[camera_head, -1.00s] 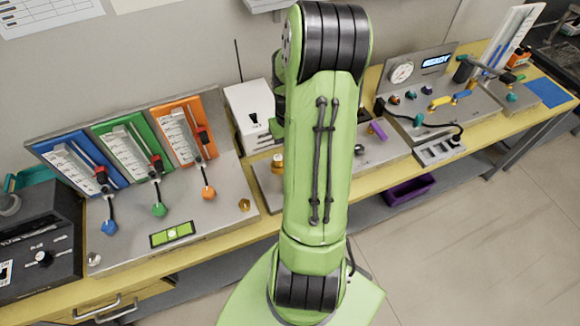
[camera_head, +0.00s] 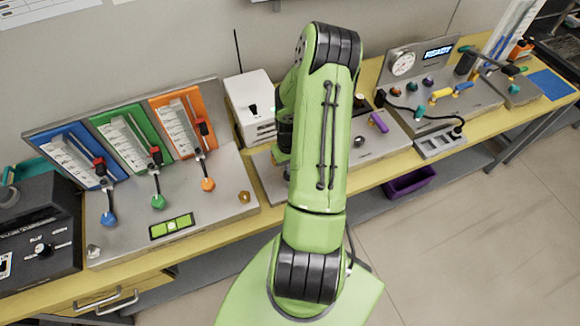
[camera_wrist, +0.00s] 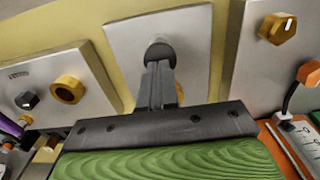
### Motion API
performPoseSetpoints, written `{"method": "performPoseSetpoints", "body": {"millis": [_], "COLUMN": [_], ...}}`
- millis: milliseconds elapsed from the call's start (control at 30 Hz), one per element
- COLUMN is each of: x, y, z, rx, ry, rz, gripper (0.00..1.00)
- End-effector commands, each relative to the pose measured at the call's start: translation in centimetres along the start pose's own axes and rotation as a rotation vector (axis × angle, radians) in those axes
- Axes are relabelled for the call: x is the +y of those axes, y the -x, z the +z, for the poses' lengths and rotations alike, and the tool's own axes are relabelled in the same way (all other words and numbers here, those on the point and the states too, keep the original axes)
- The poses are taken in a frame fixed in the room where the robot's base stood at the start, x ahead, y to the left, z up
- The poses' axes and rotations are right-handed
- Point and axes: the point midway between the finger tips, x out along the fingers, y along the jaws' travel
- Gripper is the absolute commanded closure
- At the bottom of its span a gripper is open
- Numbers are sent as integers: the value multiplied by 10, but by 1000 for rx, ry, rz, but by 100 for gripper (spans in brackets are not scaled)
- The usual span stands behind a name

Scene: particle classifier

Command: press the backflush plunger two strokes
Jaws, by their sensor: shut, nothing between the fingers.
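In the wrist view my gripper (camera_wrist: 158,62) is shut, its dark fingers together and nothing visible between them. Its tips overlap a dark, round-topped part (camera_wrist: 160,45) on a small grey plate (camera_wrist: 197,38); this looks like the plunger, but I cannot tell whether they touch. A bit of brass (camera_wrist: 180,92) shows just right of the fingers. In the head view my arm covers most of this plate (camera_head: 268,176), and the plunger and fingertips are hidden behind it.
Left of the arm stands a panel with blue, green and orange flow gauges (camera_head: 125,143). A white box with an antenna (camera_head: 247,98) is behind. Right are a plate with a purple handle (camera_head: 378,123) and a console with a lit display (camera_head: 438,52). A purple bin (camera_head: 408,183) sits below.

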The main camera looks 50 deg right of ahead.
Motion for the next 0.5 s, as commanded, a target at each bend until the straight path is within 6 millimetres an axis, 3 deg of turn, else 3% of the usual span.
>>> {"method": "performPoseSetpoints", "body": {"millis": [500], "x": [0], "y": [-13], "z": [0], "rx": [1], "ry": [0], "rz": [1], "gripper": [100]}}
